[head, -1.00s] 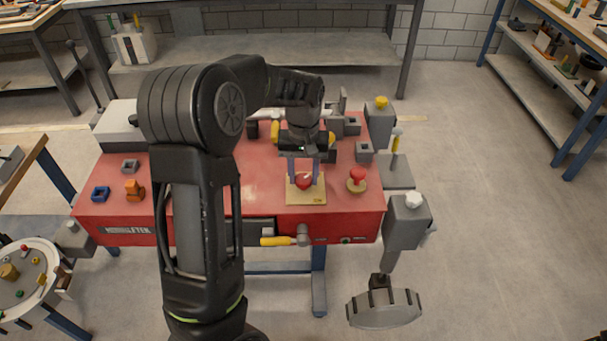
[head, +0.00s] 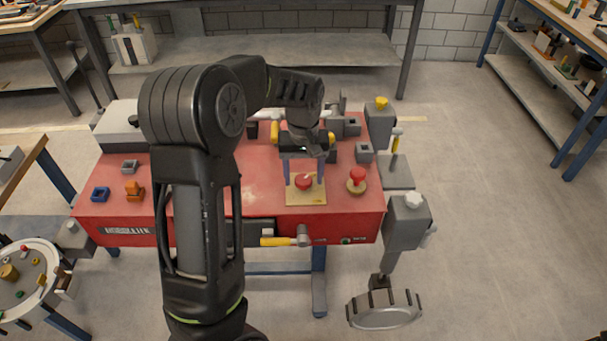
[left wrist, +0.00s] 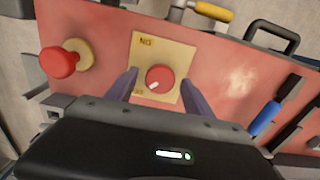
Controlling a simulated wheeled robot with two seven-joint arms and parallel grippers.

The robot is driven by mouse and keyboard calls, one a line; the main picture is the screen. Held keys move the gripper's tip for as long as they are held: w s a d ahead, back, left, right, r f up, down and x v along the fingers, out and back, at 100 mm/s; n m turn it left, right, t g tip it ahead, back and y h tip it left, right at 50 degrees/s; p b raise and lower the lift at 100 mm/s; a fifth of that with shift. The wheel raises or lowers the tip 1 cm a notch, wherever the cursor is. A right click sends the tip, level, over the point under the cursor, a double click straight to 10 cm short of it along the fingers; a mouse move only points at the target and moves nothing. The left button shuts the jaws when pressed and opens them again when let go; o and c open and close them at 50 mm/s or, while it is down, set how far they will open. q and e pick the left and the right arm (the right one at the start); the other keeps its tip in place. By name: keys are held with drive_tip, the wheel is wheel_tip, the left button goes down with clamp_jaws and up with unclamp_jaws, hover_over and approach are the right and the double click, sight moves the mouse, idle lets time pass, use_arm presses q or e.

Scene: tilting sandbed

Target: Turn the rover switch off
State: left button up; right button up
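The rover switch is a round red knob (head: 304,181) with a white mark, on a yellow plate (head: 292,198) on the red bench top. In the left wrist view the knob (left wrist: 159,79) has its white mark pointing lower left, toward a small illegible label on the plate (left wrist: 180,49). A larger label, apparently ON, is at the plate's upper left there. My left gripper (head: 305,182) is over the plate, open, with one finger on each side of the knob. Gaps show between the fingers and the knob. My right gripper is not in view.
A red mushroom button (head: 357,175) on a round yellow base stands right of the plate. A yellow-handled lever (head: 276,241) is on the bench front. Grey blocks stand behind. The red top (head: 257,185) left of the plate is clear.

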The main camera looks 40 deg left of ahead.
sight(303, 179)
use_arm(q)
wheel_tip(303, 179, up, 8)
drive_tip(key=shift+f+b, duration=0.1)
drive_tip(key=shift+b, duration=0.3)
idle(0.3)
idle(0.4)
